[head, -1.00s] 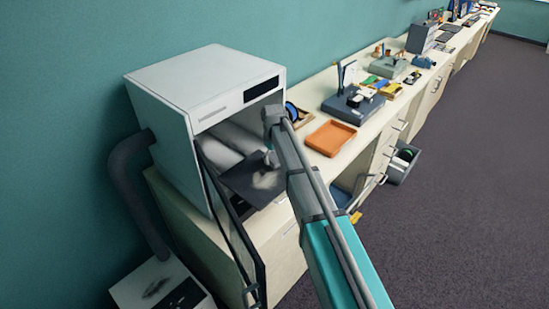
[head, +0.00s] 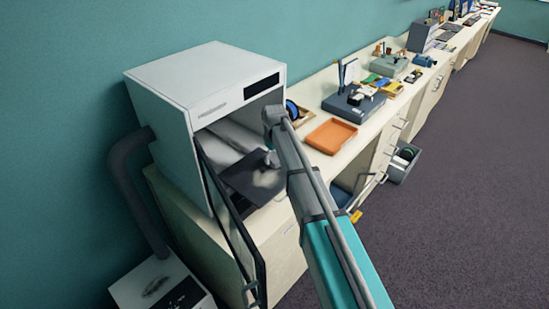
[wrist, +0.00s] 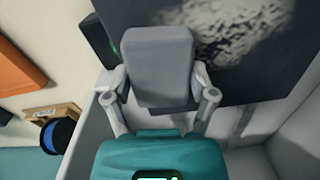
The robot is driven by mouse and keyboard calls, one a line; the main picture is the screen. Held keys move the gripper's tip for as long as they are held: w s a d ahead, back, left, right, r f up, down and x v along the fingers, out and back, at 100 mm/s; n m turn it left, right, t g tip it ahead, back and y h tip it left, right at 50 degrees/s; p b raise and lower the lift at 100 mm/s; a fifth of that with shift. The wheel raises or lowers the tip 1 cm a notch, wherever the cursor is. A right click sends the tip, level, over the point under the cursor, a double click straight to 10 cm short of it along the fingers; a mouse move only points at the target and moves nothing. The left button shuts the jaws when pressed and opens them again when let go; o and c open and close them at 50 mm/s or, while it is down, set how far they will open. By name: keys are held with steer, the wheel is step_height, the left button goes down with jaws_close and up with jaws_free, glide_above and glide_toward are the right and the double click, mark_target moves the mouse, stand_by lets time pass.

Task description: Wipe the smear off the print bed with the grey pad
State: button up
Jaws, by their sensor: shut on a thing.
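The dark print bed (head: 243,182) sits inside the open white printer enclosure, and it also fills the upper right of the wrist view (wrist: 285,65). A pale, speckled smear (wrist: 240,30) lies on the bed; in the head view it is a faint light patch (head: 268,180). My gripper (wrist: 160,100) is shut on the grey pad (wrist: 158,58), which overlaps the bed's left part in the wrist view. I cannot tell whether the pad touches the bed. In the head view my arm's end is at the enclosure's right opening, and the pad is mostly hidden.
The white enclosure (head: 215,85) has its dark door (head: 235,225) swung open toward the front. An orange tray (head: 331,136) and a blue spool (head: 291,110) stand on the counter to its right. The floor on the right is clear.

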mark_target(255, 181)
steer(key=shift+f+b, duration=0.95)
steer(key=shift+f, duration=0.05)
stand_by(0.4)
steer(key=shift+s, duration=0.15)
steer(key=shift+s+a+r, duration=0.15)
steer(key=shift+s+a, duration=0.9)
steer(key=shift+s, duration=0.2)
steer(key=shift+s, duration=0.1)
steer(key=shift+s+a, duration=1.05)
steer(key=shift+s, duration=0.25)
steer(key=shift+s, duration=0.1)
steer(key=shift+s+a, duration=1.1)
steer(key=shift+s, duration=0.15)
